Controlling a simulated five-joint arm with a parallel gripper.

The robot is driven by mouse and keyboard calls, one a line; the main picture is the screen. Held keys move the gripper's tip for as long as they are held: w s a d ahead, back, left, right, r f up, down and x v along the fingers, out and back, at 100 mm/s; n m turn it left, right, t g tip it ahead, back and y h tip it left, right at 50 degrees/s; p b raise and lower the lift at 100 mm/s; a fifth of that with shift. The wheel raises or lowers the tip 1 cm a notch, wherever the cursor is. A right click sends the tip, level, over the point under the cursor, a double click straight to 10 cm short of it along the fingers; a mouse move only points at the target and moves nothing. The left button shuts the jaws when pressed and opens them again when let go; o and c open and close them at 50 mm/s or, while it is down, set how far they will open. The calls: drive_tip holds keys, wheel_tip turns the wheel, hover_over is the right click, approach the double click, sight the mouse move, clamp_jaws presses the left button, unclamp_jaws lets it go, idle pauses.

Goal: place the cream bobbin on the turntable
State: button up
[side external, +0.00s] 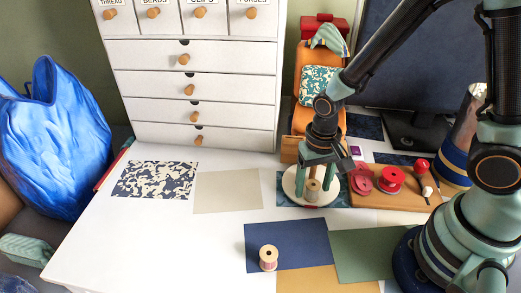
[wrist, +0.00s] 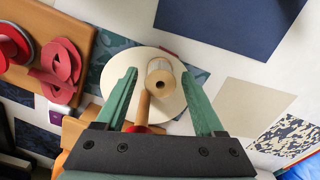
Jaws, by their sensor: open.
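A bobbin with pale cream thread and wooden ends (side external: 312,190) stands upright on the round off-white turntable (side external: 290,184). In the wrist view its end faces me (wrist: 160,82), with the turntable (wrist: 120,68) around it. My gripper (side external: 314,186) is open, with one green finger on each side of this bobbin. The wrist view shows a gap between the bobbin and each finger of my gripper (wrist: 165,76). A second bobbin with pinkish thread (side external: 268,258) stands upright on the navy sheet and is not seen in the wrist view.
A wooden handle with a red end (wrist: 142,112) is close to the bobbin in the wrist view. White drawers (side external: 190,85) stand behind. The white tabletop at front left is clear.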

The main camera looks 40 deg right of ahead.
drive_tip(key=d+r+n+t, duration=0.2)
drive_tip(key=d+r, duration=0.1)
drive_tip(key=r, duration=0.8)
drive_tip(key=d+r+n+t, duration=0.2)
drive_tip(key=d+r+t, duration=0.1)
drive_tip(key=r, duration=0.7)
drive_tip(key=shift+s+d+r+n+t, duration=0.3)
drive_tip(key=shift+s+d+r, duration=0.05)
drive_tip(key=shift+d+r, duration=0.1)
